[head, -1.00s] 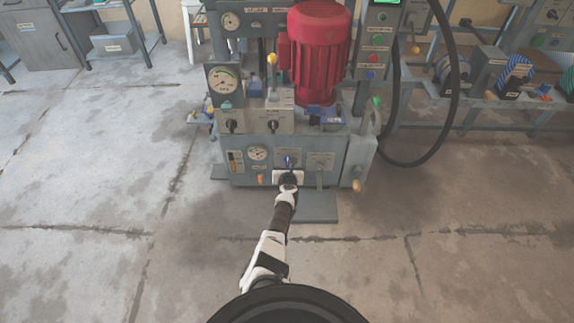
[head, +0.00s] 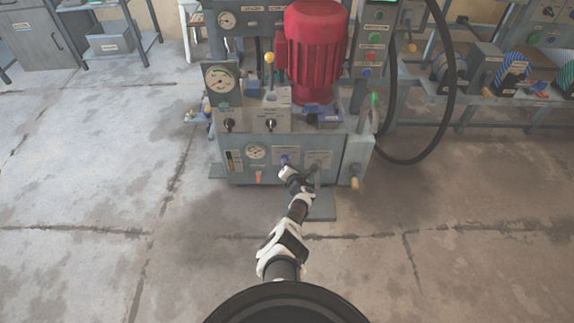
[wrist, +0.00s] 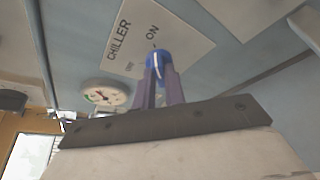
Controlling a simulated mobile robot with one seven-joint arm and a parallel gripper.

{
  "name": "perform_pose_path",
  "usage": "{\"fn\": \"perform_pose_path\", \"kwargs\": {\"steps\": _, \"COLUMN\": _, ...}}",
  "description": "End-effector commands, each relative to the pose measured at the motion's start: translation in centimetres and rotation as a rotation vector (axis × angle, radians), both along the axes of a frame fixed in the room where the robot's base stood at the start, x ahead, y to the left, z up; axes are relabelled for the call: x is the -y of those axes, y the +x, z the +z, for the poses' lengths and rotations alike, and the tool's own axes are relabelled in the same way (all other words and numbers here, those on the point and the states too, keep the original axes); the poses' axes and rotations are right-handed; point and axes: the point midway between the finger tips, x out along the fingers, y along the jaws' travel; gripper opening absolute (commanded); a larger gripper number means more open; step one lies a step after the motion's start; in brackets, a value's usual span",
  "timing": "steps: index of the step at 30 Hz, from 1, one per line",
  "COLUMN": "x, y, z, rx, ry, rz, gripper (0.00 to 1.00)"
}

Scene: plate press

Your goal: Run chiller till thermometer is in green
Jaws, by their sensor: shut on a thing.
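The chiller switch is a blue knob (wrist: 155,62) with a white line, on a white plate (wrist: 140,35) marked CHILLER, OFF and ON. The line seems to point roughly towards ON. My gripper (wrist: 158,80) is shut on the knob, with one finger on each side. In the head view my gripper (head: 286,168) is at the front panel of the press and partly hides the knob. A round dial, likely the thermometer (wrist: 103,93), shows left of the knob and also in the head view (head: 256,152). Its needle is too small to read surely.
The press carries a red motor (head: 316,45), a larger gauge (head: 221,80) and black switches (head: 229,125) above the panel. A lever with a tan end (head: 354,183) is at the right. A black hose (head: 452,90) hangs further right.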

Motion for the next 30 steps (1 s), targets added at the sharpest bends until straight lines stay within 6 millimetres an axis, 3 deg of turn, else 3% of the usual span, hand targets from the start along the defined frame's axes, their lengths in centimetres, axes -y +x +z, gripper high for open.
{"fn": "perform_pose_path", "kwargs": {"steps": 17, "x": -0.08, "y": 0.12, "z": 0.10, "rx": 0.001, "ry": 0.036, "rz": 0.001, "gripper": 0.00}}
{"fn": "perform_pose_path", "kwargs": {"steps": 18, "x": -0.08, "y": 0.12, "z": 0.10, "rx": 0.001, "ry": 0.036, "rz": 0.001, "gripper": 0.13}}
{"fn": "perform_pose_path", "kwargs": {"steps": 23, "x": -0.07, "y": 0.09, "z": 0.06, "rx": 0.001, "ry": 0.035, "rz": 0.001, "gripper": 0.34}}
{"fn": "perform_pose_path", "kwargs": {"steps": 30, "x": -0.02, "y": 0.03, "z": 0.01, "rx": 0.001, "ry": 0.034, "rz": 0.001, "gripper": 0.34}}
